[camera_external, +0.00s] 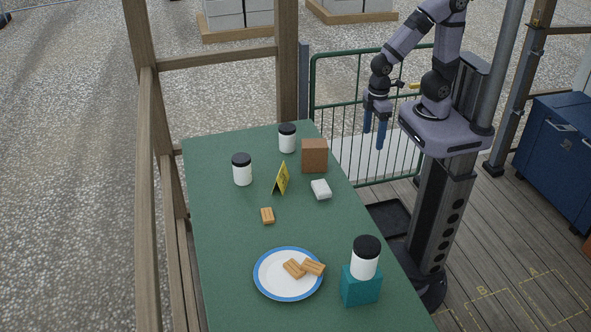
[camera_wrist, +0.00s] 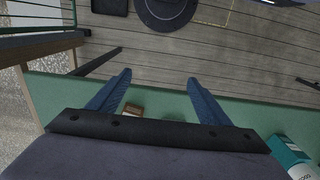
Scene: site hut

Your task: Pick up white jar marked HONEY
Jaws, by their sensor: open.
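Three white jars with black lids show in the external view; I cannot read a marking on any, so I cannot tell which is HONEY. One jar (camera_external: 287,143) stands at the table's far end. Another jar (camera_external: 242,175) stands near the left edge. The third jar (camera_external: 364,263) stands upright on a teal box (camera_external: 360,287) at the near right. My gripper (camera_external: 375,138) is open and empty, fingers pointing down, off the table's right side and apart from every jar. In the wrist view its two blue fingers (camera_wrist: 158,79) are spread with nothing between their tips.
On the green table (camera_external: 220,235) are a brown box (camera_external: 314,156), a yellow folded sign (camera_external: 281,178), a small white item (camera_external: 321,189), a loose biscuit (camera_external: 267,215) and a blue-rimmed plate (camera_external: 271,290) with biscuits. A green railing (camera_external: 345,53) stands behind my gripper.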

